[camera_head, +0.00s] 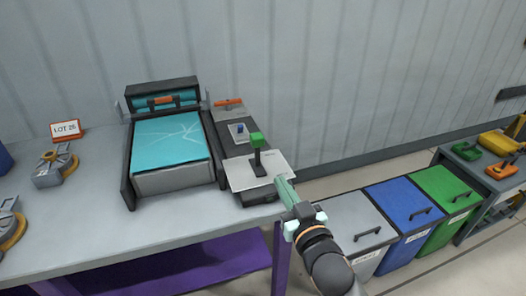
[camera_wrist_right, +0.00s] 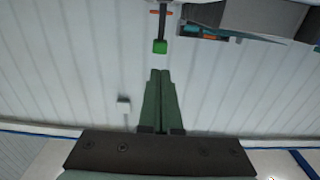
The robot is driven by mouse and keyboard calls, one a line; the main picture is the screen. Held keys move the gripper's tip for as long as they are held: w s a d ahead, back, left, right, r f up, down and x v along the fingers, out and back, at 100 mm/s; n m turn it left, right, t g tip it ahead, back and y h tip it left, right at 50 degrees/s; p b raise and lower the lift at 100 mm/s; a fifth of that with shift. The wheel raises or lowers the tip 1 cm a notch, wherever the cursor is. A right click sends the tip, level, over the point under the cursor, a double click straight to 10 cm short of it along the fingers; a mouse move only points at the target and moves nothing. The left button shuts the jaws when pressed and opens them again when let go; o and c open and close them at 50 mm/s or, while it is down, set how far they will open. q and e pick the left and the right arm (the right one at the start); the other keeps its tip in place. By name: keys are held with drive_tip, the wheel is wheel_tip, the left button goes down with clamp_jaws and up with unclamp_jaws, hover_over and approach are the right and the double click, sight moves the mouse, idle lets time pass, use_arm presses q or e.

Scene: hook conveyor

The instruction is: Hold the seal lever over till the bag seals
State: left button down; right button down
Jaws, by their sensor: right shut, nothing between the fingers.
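The seal lever has a green knob (camera_head: 257,139) on a dark upright stem, standing on a pale plate (camera_head: 243,178) at the right end of the bench. The knob also shows in the right wrist view (camera_wrist_right: 160,46), just beyond the fingertips. My right gripper (camera_head: 281,182) is shut and empty, at the plate's right edge, low and right of the knob. A gap shows between fingers and knob in both views. I cannot make out a bag for certain. My left gripper is not in view.
A machine with a teal bed (camera_head: 170,138) stands left of the lever. An orange handle (camera_head: 228,102) is behind it. A LOT 26 sign (camera_head: 66,130) and grey-yellow devices are at left. Grey, blue (camera_head: 405,205) and green bins stand right of the bench.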

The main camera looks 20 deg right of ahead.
sight(259, 141)
drive_tip(key=w, duration=1.3)
drive_tip(key=shift+w+a+p, duration=0.15)
drive_tip(key=shift+a+p, duration=0.1)
drive_tip(key=shift+p, duration=0.05)
drive_tip(key=shift+w, duration=0.1)
drive_tip(key=shift+w+r, duration=0.1)
drive_tip(key=shift+w+r, duration=0.25)
drive_tip(key=shift+w, duration=0.4)
drive_tip(key=shift+w+r, duration=0.2)
drive_tip(key=shift+w, duration=0.4)
drive_tip(key=shift+w+a+r, duration=0.1)
drive_tip(key=shift+w, duration=1.25)
drive_tip(key=shift+r, duration=0.1)
